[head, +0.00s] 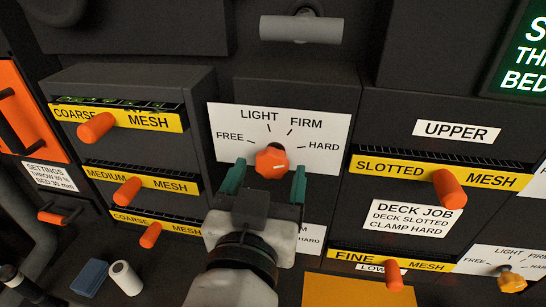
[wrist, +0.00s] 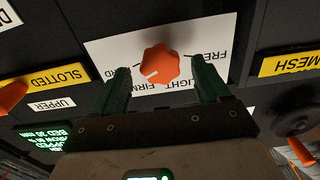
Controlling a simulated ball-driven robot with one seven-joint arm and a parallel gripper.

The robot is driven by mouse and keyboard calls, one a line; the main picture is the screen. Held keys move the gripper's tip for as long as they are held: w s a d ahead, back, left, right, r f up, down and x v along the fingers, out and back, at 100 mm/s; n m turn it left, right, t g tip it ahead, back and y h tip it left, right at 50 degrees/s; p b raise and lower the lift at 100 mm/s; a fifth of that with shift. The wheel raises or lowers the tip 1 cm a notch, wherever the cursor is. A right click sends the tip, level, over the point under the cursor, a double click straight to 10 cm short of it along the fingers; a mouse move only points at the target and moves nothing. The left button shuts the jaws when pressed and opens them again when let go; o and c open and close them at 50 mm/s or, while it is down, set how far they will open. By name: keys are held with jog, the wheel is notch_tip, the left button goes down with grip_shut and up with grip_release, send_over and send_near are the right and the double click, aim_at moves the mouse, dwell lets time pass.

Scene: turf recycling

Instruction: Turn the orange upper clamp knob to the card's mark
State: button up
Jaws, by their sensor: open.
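The orange upper clamp knob (head: 272,162) sits on a white dial plate (head: 225,118) marked FREE, LIGHT, FIRM and HARD. The card (head: 413,217) at right reads DECK JOB, DECK SLOTTED, CLAMP HARD.
Drawers with orange handles flank the dial: COARSE (head: 96,127) and MEDIUM (head: 128,191) at left, SLOTTED (head: 449,189) at right. Another dial knob (head: 512,281) is at lower right. A grey horizontal bar (head: 301,29) juts out above the dial.

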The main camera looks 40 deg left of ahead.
jog(key=shift+x, duration=1.45)
jog(key=c, duration=1)
jog(key=shift+f+m+b, duration=0.2)
jog(key=shift+m+b, duration=0.3)
jog(key=shift+b, duration=0.25)
jog(key=shift+r+m+b, duration=0.25)
jog(key=shift+m+b, duration=0.2)
jog(key=shift+m, duration=0.15)
jog(key=shift+c, duration=0.2)
